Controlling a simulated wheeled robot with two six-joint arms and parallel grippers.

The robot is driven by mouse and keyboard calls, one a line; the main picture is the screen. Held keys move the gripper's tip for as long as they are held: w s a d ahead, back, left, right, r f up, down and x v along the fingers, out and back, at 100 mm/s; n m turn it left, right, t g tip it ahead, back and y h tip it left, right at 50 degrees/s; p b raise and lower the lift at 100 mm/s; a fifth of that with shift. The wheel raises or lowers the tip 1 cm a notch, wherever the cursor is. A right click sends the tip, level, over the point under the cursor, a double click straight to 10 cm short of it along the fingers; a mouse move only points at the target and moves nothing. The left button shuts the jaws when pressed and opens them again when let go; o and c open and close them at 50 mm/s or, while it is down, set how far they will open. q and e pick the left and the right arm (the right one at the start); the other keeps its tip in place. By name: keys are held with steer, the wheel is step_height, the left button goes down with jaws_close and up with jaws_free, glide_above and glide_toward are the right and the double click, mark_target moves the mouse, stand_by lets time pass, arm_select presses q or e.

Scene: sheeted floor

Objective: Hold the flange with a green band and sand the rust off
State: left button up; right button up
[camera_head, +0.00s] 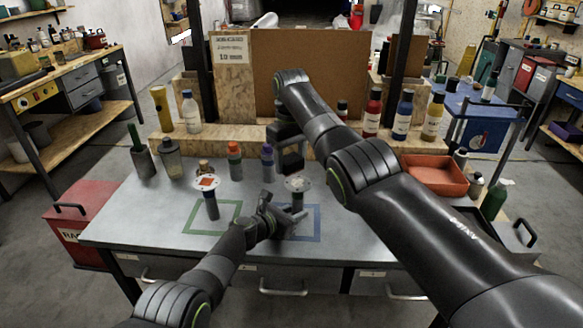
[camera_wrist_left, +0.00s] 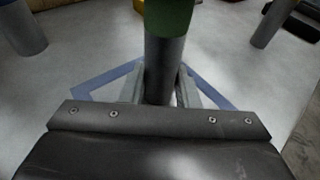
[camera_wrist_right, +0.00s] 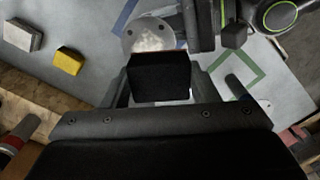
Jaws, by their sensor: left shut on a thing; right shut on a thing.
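My left gripper (camera_head: 284,217) is shut on the grey pipe (camera_wrist_left: 163,75) of a flange with a green band (camera_wrist_left: 168,15), held upright above the blue square. The flange's disc (camera_head: 297,184) looks mostly grey; it also shows in the right wrist view (camera_wrist_right: 148,36). My right gripper (camera_head: 290,148) is shut on a black block (camera_wrist_right: 160,76), just above and beside the disc; whether they touch is unclear. The block's underside is hidden.
The green square (camera_head: 234,206) on the grey table is otherwise mostly bare. An orange tray (camera_head: 436,176) is at the right. A yellow block (camera_wrist_right: 68,60) lies near the right gripper.

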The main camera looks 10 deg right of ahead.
mark_target(291, 158)
steer(key=shift+r, duration=1.8)
arm_select(q)
steer(key=o, duration=1.1)
steer(key=shift+s+a+r, duration=0.1)
steer(key=shift+s+a, duration=0.05)
